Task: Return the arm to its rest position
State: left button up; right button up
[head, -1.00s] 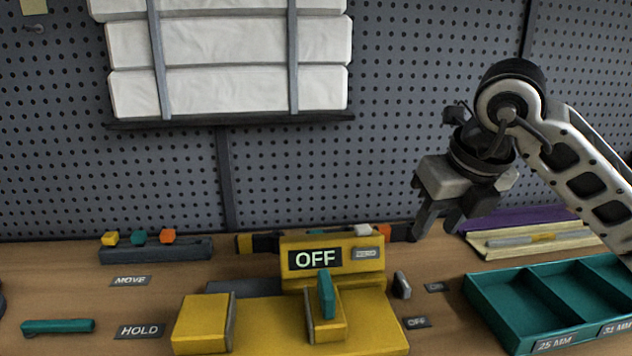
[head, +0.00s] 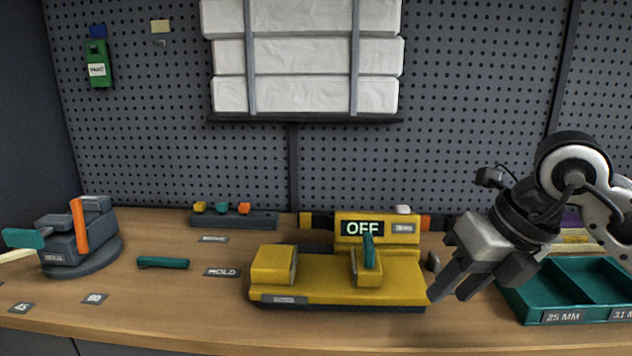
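My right gripper (head: 452,293) is in the right part of the head view, at the end of my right arm. My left arm and gripper are out of the view.
A yellow device (head: 330,275) with an "OFF" display stands mid-bench. A teal compartment tray (head: 547,304) is at right, partly behind my gripper. A grey vise (head: 75,240) stands at left, near a teal bar (head: 163,262). White packs (head: 305,55) hang above.

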jog(key=s+a+m+g+y, duration=0.15)
jog(key=s+a+y, duration=0.25)
jog(key=a+y, duration=0.4)
jog(key=s+a+g+y, duration=0.2)
jog(key=s+a+y, duration=0.3)
jog(key=a+y, duration=0.35)
jog(key=w+d+f+m+t+h, duration=0.3)
jog(key=d+f+m+t+h, duration=0.15)
jog(key=m+t, duration=0.75)
jog(key=w+d+f+m+t+h, duration=0.35)
jog(key=f+m+t+h, duration=0.3)
jog(key=m, duration=0.85)
jog(key=s+d+f+m+g+h, duration=0.2)
jog(key=s+f, duration=0.4)
jog(key=f, duration=0.4)
jog(key=s+d+f+m+g+h, duration=0.2)
jog(key=s+f+m+g+h, duration=0.2)
jog(key=f, duration=0.6)
jog(key=shift+s+d+m+g, duration=0.15)
jog(key=shift+s+m+g, duration=0.45)
jog(key=shift+s+m, duration=0.4)
jog(key=shift+w, duration=0.1)
